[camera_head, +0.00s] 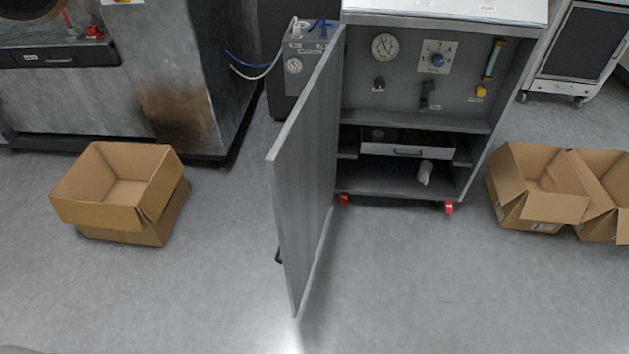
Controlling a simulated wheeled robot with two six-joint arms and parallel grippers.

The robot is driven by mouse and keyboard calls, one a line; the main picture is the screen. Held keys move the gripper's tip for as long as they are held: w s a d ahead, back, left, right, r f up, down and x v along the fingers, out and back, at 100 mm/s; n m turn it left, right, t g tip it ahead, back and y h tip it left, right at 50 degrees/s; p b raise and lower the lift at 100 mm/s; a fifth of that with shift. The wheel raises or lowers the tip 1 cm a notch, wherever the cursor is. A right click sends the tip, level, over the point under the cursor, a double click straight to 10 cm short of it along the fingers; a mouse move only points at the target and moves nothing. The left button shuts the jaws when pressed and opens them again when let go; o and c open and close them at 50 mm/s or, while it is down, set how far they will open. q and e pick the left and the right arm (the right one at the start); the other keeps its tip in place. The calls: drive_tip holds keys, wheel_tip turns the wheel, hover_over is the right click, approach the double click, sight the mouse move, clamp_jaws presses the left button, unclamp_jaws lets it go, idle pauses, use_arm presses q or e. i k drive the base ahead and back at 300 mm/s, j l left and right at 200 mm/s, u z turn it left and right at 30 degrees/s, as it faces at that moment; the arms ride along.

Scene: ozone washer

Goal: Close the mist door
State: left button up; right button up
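A grey cabinet (464,122) on red casters stands at the upper right of centre. Its tall grey door (305,170), which I take to be the mist door, is hinged on the cabinet's left side and stands wide open, pointing out toward me. A dark handle (278,256) shows at the door's outer left face, low down. Neither of my grippers is in view.
An open cardboard box (120,215) stands on the floor at left, and more boxes (540,208) stand right of the cabinet. A large stained machine (175,85) is at upper left. The floor (400,280) in front is clear.

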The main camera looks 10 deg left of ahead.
sight(301, 161)
drive_tip(key=i+j+z, duration=0.2)
drive_tip(key=j+z, duration=0.25)
drive_tip(key=j, duration=0.45)
drive_tip(key=j+z, duration=0.4)
drive_tip(key=j, duration=0.45)
